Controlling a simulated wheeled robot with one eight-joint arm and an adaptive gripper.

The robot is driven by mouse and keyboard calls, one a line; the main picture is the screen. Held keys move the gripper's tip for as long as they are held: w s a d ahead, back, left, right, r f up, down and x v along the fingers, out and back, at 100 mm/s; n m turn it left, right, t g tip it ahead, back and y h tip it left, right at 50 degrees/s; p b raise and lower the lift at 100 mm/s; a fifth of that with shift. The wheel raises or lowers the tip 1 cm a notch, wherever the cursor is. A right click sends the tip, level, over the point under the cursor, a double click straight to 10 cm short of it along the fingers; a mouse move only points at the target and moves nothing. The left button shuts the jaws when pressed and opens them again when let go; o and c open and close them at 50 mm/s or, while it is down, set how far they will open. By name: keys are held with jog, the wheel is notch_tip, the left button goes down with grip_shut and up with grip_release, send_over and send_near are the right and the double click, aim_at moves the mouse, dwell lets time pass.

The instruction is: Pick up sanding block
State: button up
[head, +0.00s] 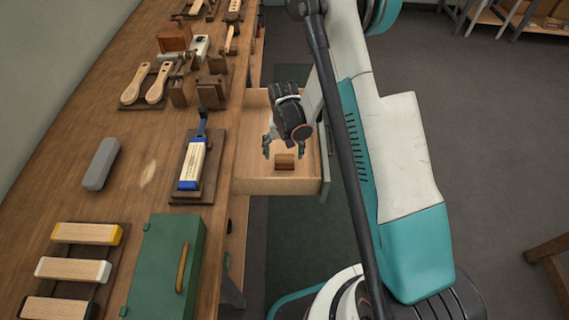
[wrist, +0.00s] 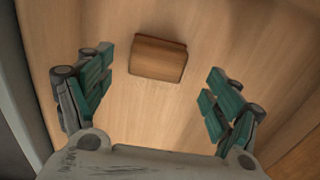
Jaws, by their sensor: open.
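The sanding block, a small brown wooden block (head: 285,162), lies in the open drawer (head: 262,186) beside the workbench. In the wrist view the block (wrist: 158,58) lies on the pale wooden drawer floor, near the top middle. My gripper (head: 286,150) hangs over the drawer, above the block. In the wrist view its two teal-padded fingers (wrist: 160,88) are spread wide to the left and right, with the block between and beyond them. Nothing is held. How high the fingertips are above the drawer floor is hard to tell.
The drawer walls stand close around my gripper. On the workbench (head: 148,175) are a grey block (head: 101,164), a blue-ended wooden piece in a holder (head: 193,165), a green box (head: 165,268) and several brush blanks. Open floor (head: 480,150) lies to the right.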

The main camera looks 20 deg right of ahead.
aim_at(285, 158)
jog(key=shift+w+d+f+b, duration=0.1)
jog(key=shift+f+b, duration=0.65)
jog(key=shift+f, duration=0.6)
jog(key=shift+d+f+b, duration=0.1)
jog(key=shift+f+b, duration=0.6)
jog(key=shift+f, duration=0.6)
jog(key=shift+r, duration=0.1)
jog(key=c, duration=1.3)
jog(key=shift+o, duration=0.2)
jog(key=shift+r, duration=0.1)
notch_tip(285, 158, up, 20)
jog(key=p, duration=0.7)
